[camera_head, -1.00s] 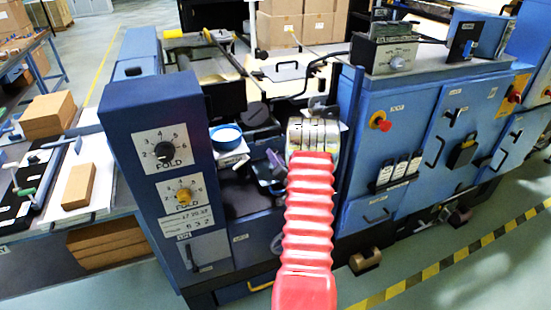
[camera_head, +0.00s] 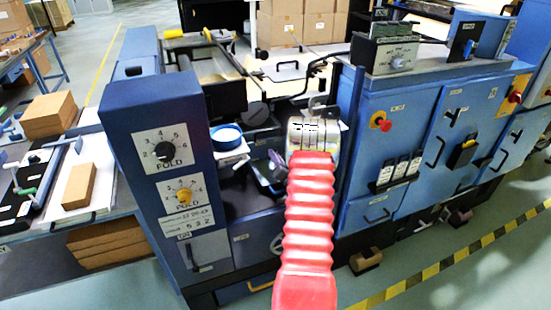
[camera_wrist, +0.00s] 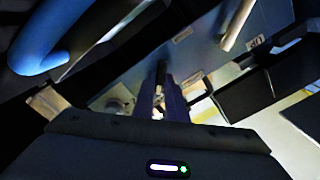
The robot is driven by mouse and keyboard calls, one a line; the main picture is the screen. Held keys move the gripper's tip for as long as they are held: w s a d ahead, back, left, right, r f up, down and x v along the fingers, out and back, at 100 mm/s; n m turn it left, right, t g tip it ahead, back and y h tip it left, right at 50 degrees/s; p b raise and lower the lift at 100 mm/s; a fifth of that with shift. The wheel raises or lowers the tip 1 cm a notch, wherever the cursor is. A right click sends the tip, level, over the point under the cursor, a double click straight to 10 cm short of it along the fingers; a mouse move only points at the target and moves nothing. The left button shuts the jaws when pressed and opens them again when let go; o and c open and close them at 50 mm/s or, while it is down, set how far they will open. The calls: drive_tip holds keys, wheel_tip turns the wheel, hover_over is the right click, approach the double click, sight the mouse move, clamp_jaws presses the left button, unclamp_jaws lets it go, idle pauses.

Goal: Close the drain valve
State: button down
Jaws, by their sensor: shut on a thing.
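My gripper (camera_wrist: 162,105) has two purple fingers close together in the wrist view. They are shut on a thin dark bar (camera_wrist: 161,72) that looks like the drain valve's handle, though the valve body is not clear. In the head view my red-sleeved arm reaches into the recess of the blue machine. My gripper (camera_head: 264,178) shows there as purple parts left of the arm's end, and what it holds is too small to make out.
The blue dial column (camera_head: 160,120) stands left of the recess, and the blue cabinet (camera_head: 395,165) stands right. A blue-rimmed round dish (camera_head: 227,137) sits close to my gripper. A dark block (camera_wrist: 245,97) shows at the right in the wrist view.

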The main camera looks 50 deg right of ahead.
drive_tip(key=shift+n, duration=0.3)
drive_tip(key=shift+w+a+f+n, duration=0.1)
drive_tip(key=shift+a+n, duration=0.05)
drive_tip(key=shift+n, duration=4.15)
drive_tip(key=shift+a+n, duration=0.15)
drive_tip(key=shift+n, duration=4.15)
drive_tip(key=c, duration=1.8)
unclamp_jaws()
drive_tip(key=v, duration=1.3)
drive_tip(key=shift+s+a, duration=0.2)
drive_tip(key=shift+s, duration=0.1)
